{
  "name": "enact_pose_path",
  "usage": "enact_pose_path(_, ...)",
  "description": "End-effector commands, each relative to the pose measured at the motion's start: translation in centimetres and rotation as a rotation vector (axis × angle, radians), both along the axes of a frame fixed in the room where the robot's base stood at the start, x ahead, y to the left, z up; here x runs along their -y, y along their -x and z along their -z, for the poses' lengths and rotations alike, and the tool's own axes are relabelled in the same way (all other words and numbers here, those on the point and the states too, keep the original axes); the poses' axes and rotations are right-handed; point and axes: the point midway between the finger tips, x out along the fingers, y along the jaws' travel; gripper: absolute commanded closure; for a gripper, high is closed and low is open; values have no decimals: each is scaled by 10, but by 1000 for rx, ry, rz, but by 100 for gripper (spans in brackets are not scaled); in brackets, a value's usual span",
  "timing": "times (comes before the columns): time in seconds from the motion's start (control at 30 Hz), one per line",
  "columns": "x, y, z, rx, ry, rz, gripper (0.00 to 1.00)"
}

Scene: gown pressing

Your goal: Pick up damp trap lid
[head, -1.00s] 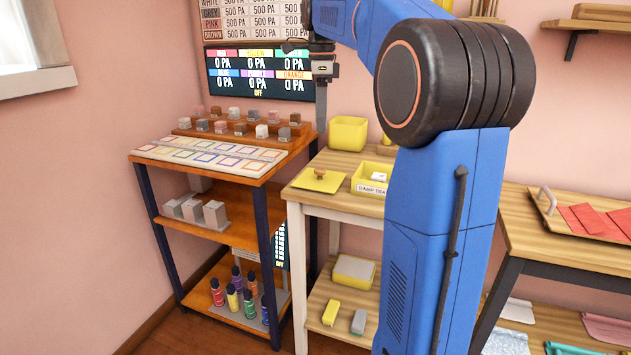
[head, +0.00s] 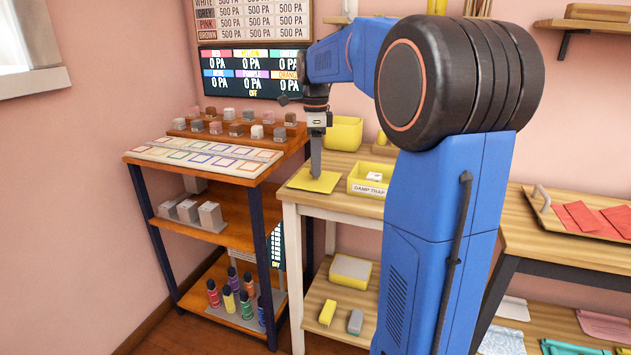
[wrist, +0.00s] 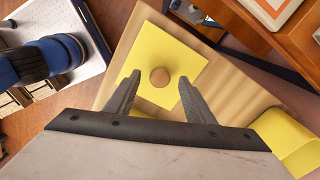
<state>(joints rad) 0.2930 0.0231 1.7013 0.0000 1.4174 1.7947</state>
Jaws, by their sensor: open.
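The damp trap lid (head: 302,182) is a flat yellow square lying on the wooden table beside the damp trap box. In the wrist view the lid (wrist: 186,63) shows a round wooden knob (wrist: 160,77) at its middle. My gripper (head: 315,176) points down over the lid, and its fingers hide the knob in the head view. In the wrist view my gripper (wrist: 160,82) is open, with one finger on each side of the knob and a gap to both. The yellow damp trap box (head: 366,188) is labelled and holds a small white item.
A taller yellow bin (head: 344,134) stands behind on the same table. To the left is a wooden rack (head: 137,158) with several small blocks and a tile board. In the wrist view a yellow container (wrist: 290,140) is at the right.

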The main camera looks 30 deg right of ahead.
Motion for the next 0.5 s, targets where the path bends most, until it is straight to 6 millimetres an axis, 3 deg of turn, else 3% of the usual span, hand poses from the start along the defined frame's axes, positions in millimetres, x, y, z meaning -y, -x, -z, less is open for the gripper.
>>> enact_pose_path(0.33, 0, 0, 9, 0, 0, 0, 51)
enact_pose_path(0.37, 0, 0, 9, 0, 0, 0, 53)
enact_pose_path(0.5, 0, 0, 9, 0, 0, 0, 87)
